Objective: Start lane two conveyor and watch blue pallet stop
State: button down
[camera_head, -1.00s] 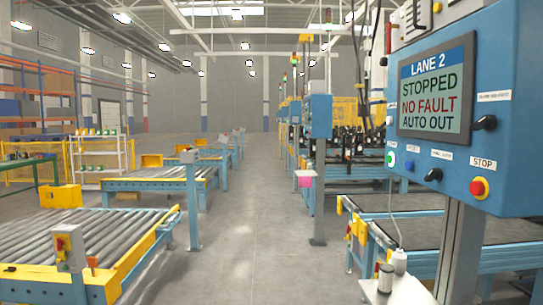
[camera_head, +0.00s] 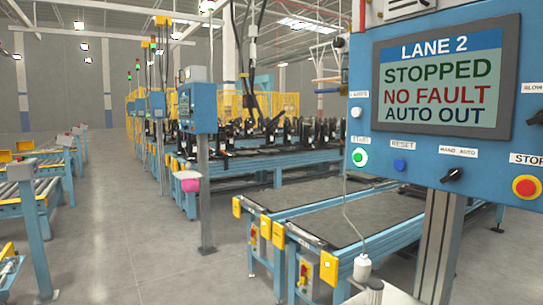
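The blue Lane 2 control panel (camera_head: 470,120) fills the upper right. Its screen (camera_head: 446,78) reads STOPPED, NO FAULT, AUTO OUT. The green start button (camera_head: 359,157) is at the panel's lower left, with a blue reset button (camera_head: 400,164) beside it. A black hand/auto selector (camera_head: 452,175) and a red stop button (camera_head: 525,187) on a yellow base are further right. A blue-framed conveyor (camera_head: 345,225) with a dark, empty-looking bed lies below the panel. I cannot make out a blue pallet. My gripper does not show.
A grey post (camera_head: 438,250) carries the panel. Dark compressors (camera_head: 270,135) stand on the conveyor behind, near yellow fencing (camera_head: 280,102). A smaller control box (camera_head: 190,107) stands on a post beside the aisle. The grey aisle floor (camera_head: 115,230) is clear at left.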

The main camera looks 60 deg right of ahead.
aim_at(357, 157)
jog(key=z, duration=0.7)
jog(key=i, duration=0.85)
jog(key=z, duration=1.3)
jog(key=i, duration=0.3)
jog(key=z, duration=0.2)
